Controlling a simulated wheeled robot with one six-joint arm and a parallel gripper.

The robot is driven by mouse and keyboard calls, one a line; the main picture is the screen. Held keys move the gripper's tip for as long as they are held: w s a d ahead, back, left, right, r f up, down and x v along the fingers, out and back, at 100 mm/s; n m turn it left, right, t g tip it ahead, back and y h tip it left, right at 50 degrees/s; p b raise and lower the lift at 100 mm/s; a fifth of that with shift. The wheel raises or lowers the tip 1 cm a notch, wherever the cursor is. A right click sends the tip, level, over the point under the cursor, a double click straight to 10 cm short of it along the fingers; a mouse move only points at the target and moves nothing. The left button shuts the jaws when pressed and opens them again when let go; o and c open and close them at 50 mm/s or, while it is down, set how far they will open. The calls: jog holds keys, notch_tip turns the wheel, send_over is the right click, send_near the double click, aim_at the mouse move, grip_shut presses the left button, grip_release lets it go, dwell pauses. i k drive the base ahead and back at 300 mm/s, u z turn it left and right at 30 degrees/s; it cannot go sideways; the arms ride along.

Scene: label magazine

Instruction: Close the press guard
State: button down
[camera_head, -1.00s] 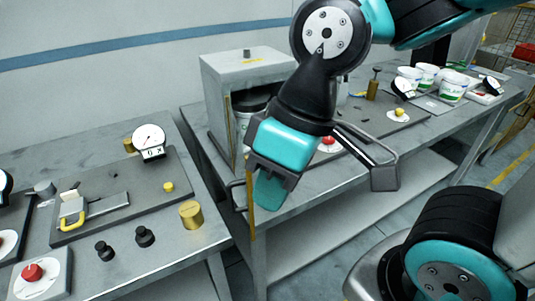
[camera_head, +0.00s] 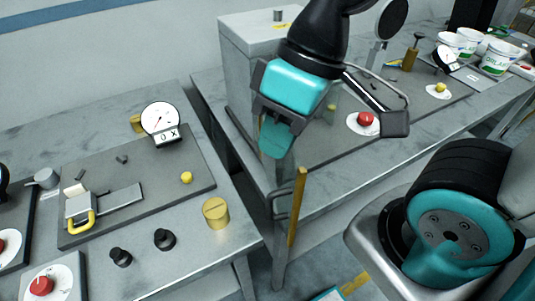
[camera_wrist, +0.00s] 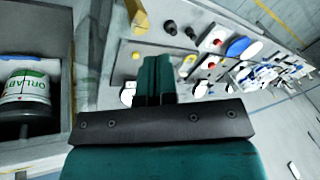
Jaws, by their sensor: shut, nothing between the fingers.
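The press is a grey box cabinet (camera_head: 248,75) on the middle table, and its front is largely behind my arm. In the wrist view its front is open, and a white labelled tub (camera_wrist: 25,92) stands inside. What looks like the guard's free edge is a yellow upright strip (camera_head: 297,207) with a dark bar handle (camera_head: 279,203), standing out in front of the table's edge. The guard's panel is hard to make out. My gripper (camera_head: 276,140) is shut and empty, pointing down in front of the cabinet, above the strip. I cannot tell whether it touches the guard.
The left table holds a brass cylinder (camera_head: 216,213), two black knobs, a dial gauge (camera_head: 160,118) and a yellow-handled clamp (camera_head: 80,222). A red button (camera_head: 365,120) and several white tubs (camera_head: 498,57) are to the right. A narrow gap separates the tables.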

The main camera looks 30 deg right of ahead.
aim_at(269, 162)
jog(key=k, duration=0.5)
jog(key=z, duration=1.8)
jog(key=k, duration=1.2)
jog(key=u, duration=1.8)
jog(key=i, duration=0.5)
jog(key=z, duration=0.05)
